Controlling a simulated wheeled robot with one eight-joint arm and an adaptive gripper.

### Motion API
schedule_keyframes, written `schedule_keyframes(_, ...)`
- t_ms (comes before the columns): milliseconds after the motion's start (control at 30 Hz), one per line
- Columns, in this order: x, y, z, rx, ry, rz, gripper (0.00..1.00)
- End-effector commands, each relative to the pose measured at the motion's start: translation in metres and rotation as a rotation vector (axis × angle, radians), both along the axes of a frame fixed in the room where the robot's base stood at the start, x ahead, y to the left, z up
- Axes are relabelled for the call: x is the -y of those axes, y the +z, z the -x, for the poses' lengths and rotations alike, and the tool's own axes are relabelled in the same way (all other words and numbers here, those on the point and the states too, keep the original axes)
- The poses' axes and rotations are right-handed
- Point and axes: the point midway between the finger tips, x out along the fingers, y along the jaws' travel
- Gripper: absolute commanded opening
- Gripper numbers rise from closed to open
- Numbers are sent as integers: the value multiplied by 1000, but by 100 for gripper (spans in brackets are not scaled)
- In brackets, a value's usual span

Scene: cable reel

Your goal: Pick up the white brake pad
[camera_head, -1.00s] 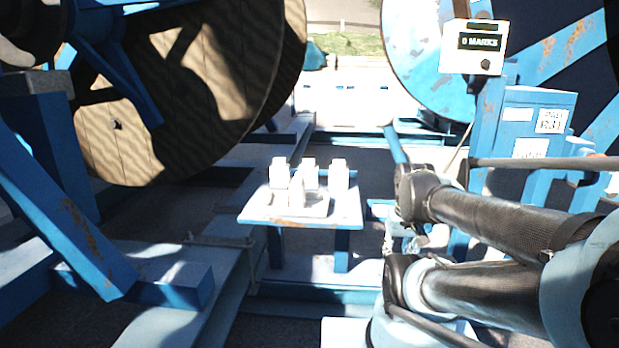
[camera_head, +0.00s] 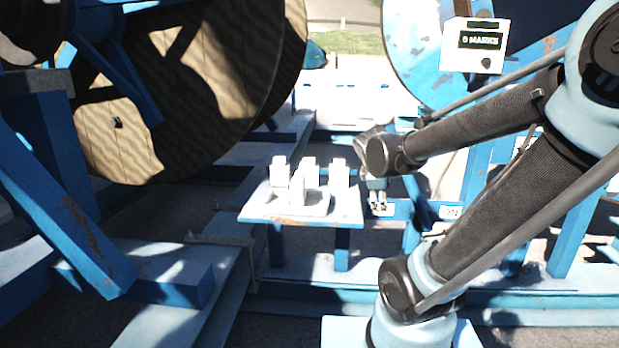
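Several white block-like pieces stand on a small blue-edged table (camera_head: 258,216) in the middle of the view. One white piece (camera_head: 297,188) stands in front on a pale tray (camera_head: 318,207); three more white pieces (camera_head: 338,175) stand behind it. They are overexposed, and I cannot tell which one is the brake pad. My gripper (camera_head: 380,208) hangs downward just off the table's right edge, apart from the white pieces. It is small and partly hidden by my wrist, so its opening cannot be made out.
A large wooden cable reel (camera_head: 165,110) stands at left in a blue frame. A pale blue reel flange (camera_head: 425,50) and a display box reading "0 MARKS" (camera_head: 473,45) are at upper right. Blue floor beams run around the table. The space above the table is free.

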Motion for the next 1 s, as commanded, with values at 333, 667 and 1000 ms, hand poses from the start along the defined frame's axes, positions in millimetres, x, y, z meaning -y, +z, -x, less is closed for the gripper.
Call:
schedule_keyframes(333, -97, 40, -105, 88, 620, 508, 67)
schedule_keyframes(667, -217, 61, -163, 174, 1077, 1014, 67)
schedule_keyframes(1000, -264, 63, -179, 205, 1218, 1217, 67)
